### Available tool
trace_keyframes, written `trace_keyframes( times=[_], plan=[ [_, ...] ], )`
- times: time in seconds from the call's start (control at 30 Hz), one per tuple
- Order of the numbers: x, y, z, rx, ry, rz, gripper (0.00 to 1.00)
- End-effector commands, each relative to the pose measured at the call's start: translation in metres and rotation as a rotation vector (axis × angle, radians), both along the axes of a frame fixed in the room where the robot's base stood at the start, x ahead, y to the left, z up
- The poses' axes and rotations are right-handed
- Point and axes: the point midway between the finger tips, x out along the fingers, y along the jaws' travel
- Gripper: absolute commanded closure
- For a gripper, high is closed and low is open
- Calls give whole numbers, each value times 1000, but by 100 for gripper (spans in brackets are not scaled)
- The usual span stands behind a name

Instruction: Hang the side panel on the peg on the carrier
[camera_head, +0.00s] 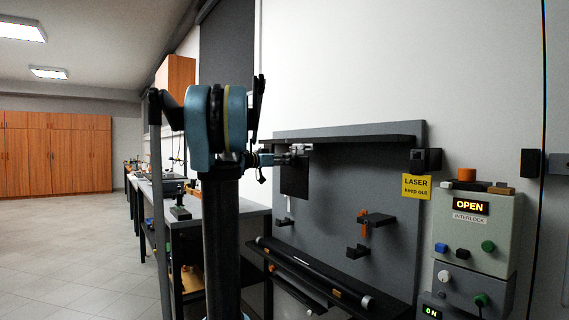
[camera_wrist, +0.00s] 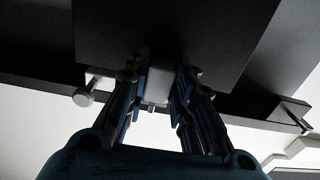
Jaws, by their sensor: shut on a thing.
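My gripper (camera_head: 297,155) is at the upper left of the grey wall board, just under its top ledge. The side panel, a dark flat plate (camera_head: 294,182), is upright below the fingers; it fills the top middle of the wrist view (camera_wrist: 165,30). In the wrist view my gripper (camera_wrist: 157,78) is shut on a pale grey tab (camera_wrist: 157,92) at the panel's edge. A round-ended peg (camera_wrist: 84,97) sticks out left of the fingers, apart from them. Which part is the carrier is unclear; the grey board (camera_head: 345,185) may be it. The panel's contact with any peg is hidden.
A dark ledge (camera_head: 345,141) runs along the board's top. Two small black brackets, one with an orange tool (camera_head: 363,224), stand out at lower right. A shelf (camera_head: 310,274) carries a dark tube below. Control boxes (camera_head: 475,230) stand right; a bench (camera_head: 225,210) stands left.

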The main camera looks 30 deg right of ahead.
Motion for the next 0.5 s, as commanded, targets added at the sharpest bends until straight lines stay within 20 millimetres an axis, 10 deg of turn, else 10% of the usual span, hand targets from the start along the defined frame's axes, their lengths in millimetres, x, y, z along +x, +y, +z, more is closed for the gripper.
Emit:
trace_keyframes(
  times=[0.47, 0.5],
  plan=[
    [0, 0, -3, 0, 0, 0, 100],
    [0, 0, -3, 0, 0, 0, 73]
  ],
)
